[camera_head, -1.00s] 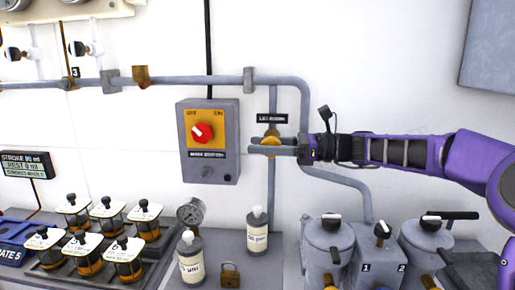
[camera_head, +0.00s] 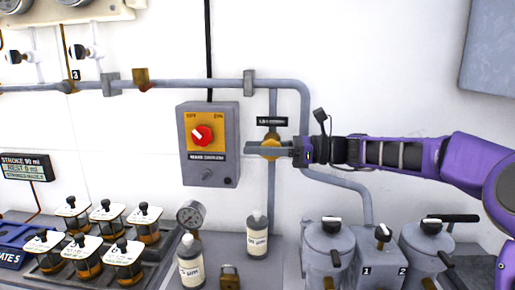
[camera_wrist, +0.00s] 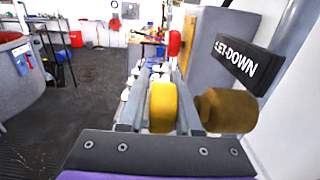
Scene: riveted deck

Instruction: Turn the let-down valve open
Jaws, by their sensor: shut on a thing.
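The let-down valve (camera_head: 271,138) is on the vertical grey pipe on the wall, right of the grey switch box, under a black label. In the wrist view its yellow handle (camera_wrist: 163,107) lies between my two fingers, with the brass body (camera_wrist: 226,110) just to the right. The "LET-DOWN" plate (camera_wrist: 248,64) is above the body. My gripper (camera_head: 268,152) reaches in from the right and is shut on the handle. In the head view the fingers hide part of the handle, so its exact angle is unclear.
The switch box (camera_head: 209,144) with a red knob is close left of my fingers. A grey pipe (camera_head: 338,181) bends below my wrist. The wall above my arm is clear.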

